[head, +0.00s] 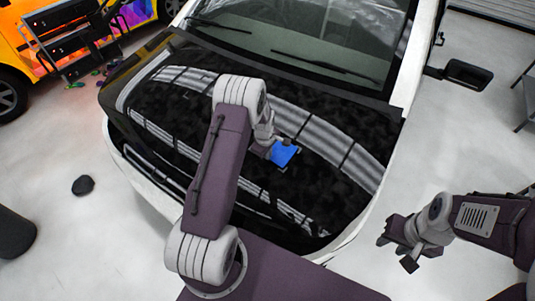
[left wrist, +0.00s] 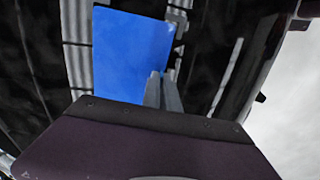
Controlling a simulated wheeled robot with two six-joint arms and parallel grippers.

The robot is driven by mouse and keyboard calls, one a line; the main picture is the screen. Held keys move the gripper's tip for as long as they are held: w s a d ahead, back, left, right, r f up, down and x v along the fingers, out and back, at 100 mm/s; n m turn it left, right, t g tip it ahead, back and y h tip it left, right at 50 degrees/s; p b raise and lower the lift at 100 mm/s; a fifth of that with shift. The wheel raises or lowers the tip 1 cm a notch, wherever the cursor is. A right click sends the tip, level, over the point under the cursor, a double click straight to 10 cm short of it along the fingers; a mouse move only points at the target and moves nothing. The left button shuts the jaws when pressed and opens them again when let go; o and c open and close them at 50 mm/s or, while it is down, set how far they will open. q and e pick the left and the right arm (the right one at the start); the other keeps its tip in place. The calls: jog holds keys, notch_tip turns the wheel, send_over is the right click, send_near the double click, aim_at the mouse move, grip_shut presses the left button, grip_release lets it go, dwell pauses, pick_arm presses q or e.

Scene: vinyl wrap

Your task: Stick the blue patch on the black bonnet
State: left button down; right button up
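The blue patch (head: 284,153) is a small flat blue sheet, seen over the middle of the glossy black bonnet (head: 330,190). My left gripper (head: 290,152) is at the patch, with its arm reaching over the bonnet. In the left wrist view the patch (left wrist: 130,55) looks held near its right edge, with one finger in front of it and the other partly behind. I cannot tell whether the patch touches the bonnet. My right gripper (head: 398,252) is open and empty, off the bonnet's right side above the floor. My left arm hides part of the bonnet.
The white vehicle's windscreen (head: 310,35) rises behind the bonnet, and a side mirror (head: 466,74) sticks out at right. An orange vehicle (head: 45,25) and a black rack (head: 75,45) stand at far left. A dark object (head: 83,185) lies on the left floor.

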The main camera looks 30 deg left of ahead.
pick_arm(q)
jog(key=shift+f+b, duration=0.35)
jog(key=shift+f, duration=0.15)
dwell(1.0)
jog(key=c, duration=1.6)
grip_release()
jog(key=shift+w, duration=0.1)
jog(key=shift+o, duration=0.2)
jog(key=b+v, duration=0.1)
jog(key=v, duration=0.8)
